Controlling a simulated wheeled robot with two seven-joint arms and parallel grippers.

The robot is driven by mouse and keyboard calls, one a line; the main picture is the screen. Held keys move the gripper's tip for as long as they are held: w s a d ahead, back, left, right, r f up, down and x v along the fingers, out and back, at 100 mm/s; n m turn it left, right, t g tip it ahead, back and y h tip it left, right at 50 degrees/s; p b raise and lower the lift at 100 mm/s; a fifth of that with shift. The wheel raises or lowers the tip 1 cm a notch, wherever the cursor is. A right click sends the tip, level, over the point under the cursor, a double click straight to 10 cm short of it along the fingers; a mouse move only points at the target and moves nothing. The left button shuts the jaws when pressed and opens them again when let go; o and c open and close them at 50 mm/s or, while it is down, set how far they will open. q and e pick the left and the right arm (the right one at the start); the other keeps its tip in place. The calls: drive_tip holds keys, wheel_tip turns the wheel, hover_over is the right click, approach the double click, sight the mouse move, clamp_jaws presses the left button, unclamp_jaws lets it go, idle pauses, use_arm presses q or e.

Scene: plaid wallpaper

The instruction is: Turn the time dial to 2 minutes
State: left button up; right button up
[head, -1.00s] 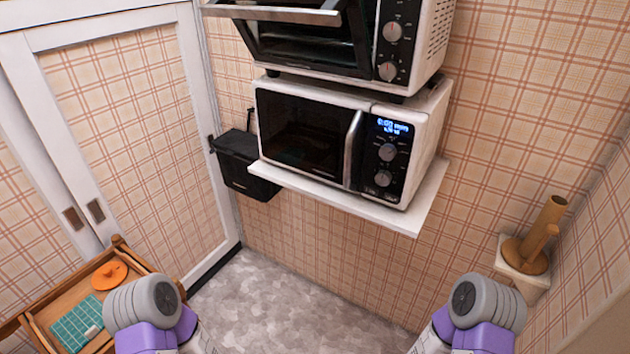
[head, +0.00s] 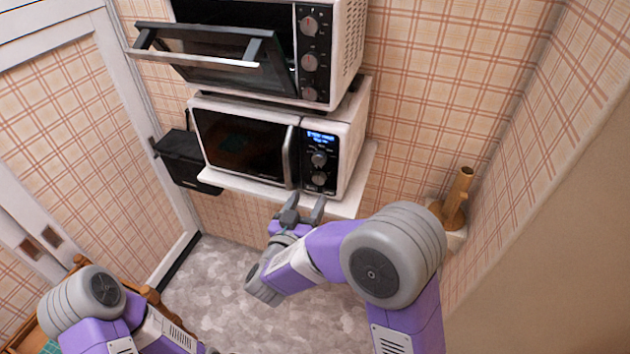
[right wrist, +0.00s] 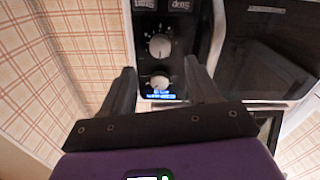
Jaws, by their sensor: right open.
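The white microwave (head: 361,130) stands on a wall shelf, its dark door shut. Its control panel has a lit blue display (head: 321,137), an upper dial (head: 318,159) and a lower dial (head: 318,178). I cannot tell which is the time dial. My right gripper (head: 304,207) is open and empty, below and in front of the panel. In the right wrist view the panel is upside down; the upper dial (right wrist: 160,82) and lower dial (right wrist: 160,46) show between and beyond the open fingers (right wrist: 160,68), apart from them. My left gripper is out of view.
A toaster oven (head: 345,45) with its door partly open and its own knobs sits above the microwave. The white shelf (head: 345,207) juts out under the microwave. A black bin (head: 180,160) hangs at left; a wooden holder (head: 455,195) is on the right.

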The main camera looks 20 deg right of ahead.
sight(318, 181)
drive_tip(key=x, duration=0.6)
drive_tip(key=shift+d+f, duration=0.1)
drive_tip(key=shift+c, duration=0.4)
drive_tip(key=c, duration=1)
